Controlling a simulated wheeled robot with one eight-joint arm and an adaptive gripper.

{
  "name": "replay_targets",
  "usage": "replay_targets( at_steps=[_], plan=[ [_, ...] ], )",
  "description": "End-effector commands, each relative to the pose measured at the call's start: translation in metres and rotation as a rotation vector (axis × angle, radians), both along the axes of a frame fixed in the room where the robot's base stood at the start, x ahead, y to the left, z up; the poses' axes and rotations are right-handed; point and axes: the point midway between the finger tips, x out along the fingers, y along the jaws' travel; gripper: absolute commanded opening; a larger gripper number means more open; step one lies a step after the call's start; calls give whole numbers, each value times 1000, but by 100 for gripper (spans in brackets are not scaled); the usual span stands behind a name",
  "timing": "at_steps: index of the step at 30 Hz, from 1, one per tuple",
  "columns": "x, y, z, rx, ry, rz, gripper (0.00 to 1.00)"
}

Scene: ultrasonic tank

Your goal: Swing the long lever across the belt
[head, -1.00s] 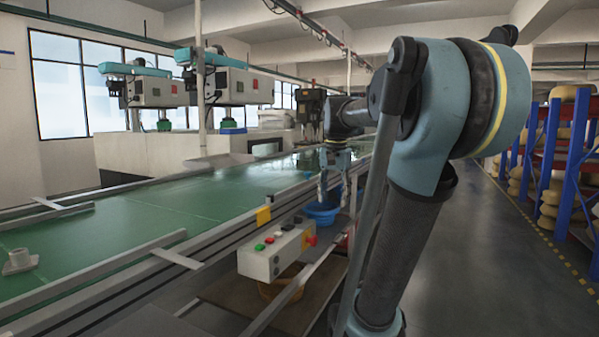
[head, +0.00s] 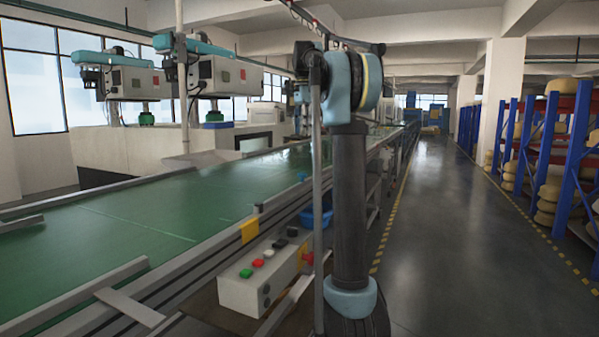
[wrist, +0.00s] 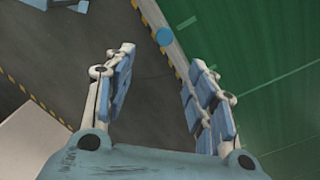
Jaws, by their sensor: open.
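The green belt (head: 130,215) runs away from me on the left in the head view. A long grey bar (head: 75,295), which may be the long lever, lies along the belt's near edge; I cannot tell for certain. A flat grey piece (head: 130,306) sits next to it. My gripper (wrist: 163,85) is open and empty in the wrist view, its fingers spread wide. Green surface (wrist: 275,90) with a pale edge shows to its right, and a small blue disc (wrist: 165,36) lies beyond the fingertips. In the head view my gripper is hidden behind my arm.
A control box (head: 262,280) with coloured buttons stands on the belt's near side. A blue bowl (head: 310,217) sits behind it. Machines (head: 120,80) stand beyond the belt. Blue racks (head: 565,140) line the right. The aisle floor (head: 430,260) is clear.

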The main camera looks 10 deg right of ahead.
Motion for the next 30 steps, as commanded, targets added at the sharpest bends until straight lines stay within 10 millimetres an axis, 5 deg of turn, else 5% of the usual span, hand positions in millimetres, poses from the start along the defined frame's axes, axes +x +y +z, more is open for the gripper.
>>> replay_targets(
  at_steps=[8,30],
  plan=[
    [6,2,-9,0,3,-19,51],
    [6,-5,-133,0,3,-26,51]
  ],
)
